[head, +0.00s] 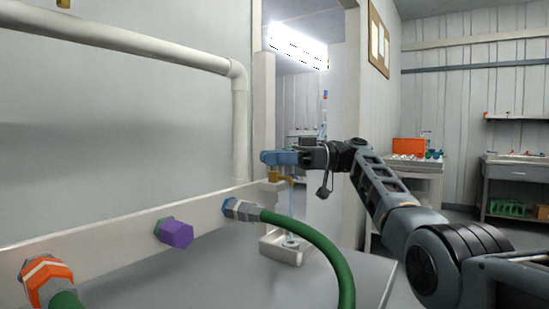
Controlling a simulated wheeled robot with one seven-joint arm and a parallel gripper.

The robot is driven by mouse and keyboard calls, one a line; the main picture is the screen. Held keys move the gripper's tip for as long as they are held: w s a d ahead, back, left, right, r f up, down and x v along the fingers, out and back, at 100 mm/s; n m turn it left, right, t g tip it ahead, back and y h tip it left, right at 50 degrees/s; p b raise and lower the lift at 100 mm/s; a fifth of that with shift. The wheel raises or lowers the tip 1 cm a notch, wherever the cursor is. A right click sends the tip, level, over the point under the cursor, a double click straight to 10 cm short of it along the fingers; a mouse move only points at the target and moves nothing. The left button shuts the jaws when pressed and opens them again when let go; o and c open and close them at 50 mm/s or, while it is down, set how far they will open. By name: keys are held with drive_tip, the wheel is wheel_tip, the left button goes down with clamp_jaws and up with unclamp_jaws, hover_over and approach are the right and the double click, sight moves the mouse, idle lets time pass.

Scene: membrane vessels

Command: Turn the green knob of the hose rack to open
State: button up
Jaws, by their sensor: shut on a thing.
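The hose rack is a long pale rail (110,236) along the wall at the left. A brass tap (276,177) sits at its far right end. My gripper (268,157), with blue fingers, is shut at the top of this tap, reaching in from the right. The green knob does not show; the fingers appear to cover it, so its angle cannot be seen. A thin pale blue stream (290,212) runs down below the tap to a small white tray (283,250).
A green hose (325,250) curves from a blue-grey fitting (240,209) in front of the tray. A purple hex cap (176,233) and an orange fitting (45,278) sit further left on the rail. A doorway and a side table with an orange box (407,149) lie behind.

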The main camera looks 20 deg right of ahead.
drive_tip(key=shift+f+g, duration=0.1)
drive_tip(key=shift+g, duration=0.2)
drive_tip(key=o, duration=0.9)
drive_tip(key=d, duration=0.7)
drive_tip(key=shift+s+d, duration=0.35)
